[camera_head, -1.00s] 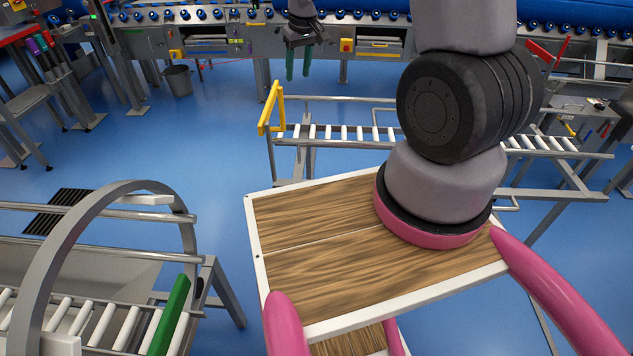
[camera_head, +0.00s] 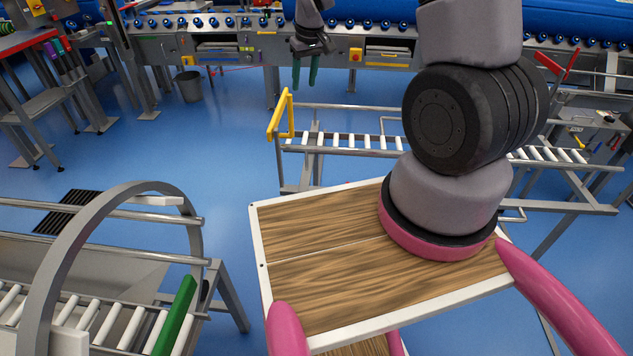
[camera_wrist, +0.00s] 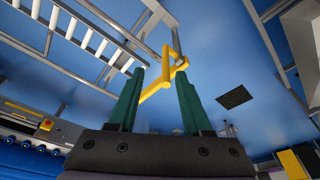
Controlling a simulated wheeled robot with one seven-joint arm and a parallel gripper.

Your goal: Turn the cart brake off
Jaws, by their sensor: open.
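A roller cart (camera_head: 345,140) with a grey tubular frame and white rollers stands beyond my wooden deck in the head view. A yellow bent bar (camera_head: 284,115) stands up at its left end; I cannot tell whether it is the brake lever or a handle. In the wrist view the yellow bar (camera_wrist: 166,72) shows between and beyond the fingertips, apparently not gripped. My gripper (camera_head: 305,84), with green fingers, is open and points down, behind and above the bar in the head view. In the wrist view my gripper (camera_wrist: 160,72) has its fingers apart.
A second roller cart (camera_head: 120,325) with a curved grey hoop and a green bar stands at the front left. A conveyor line (camera_head: 225,45) runs along the back. A grey bin (camera_head: 189,86) stands before it. Blue floor is clear between the carts.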

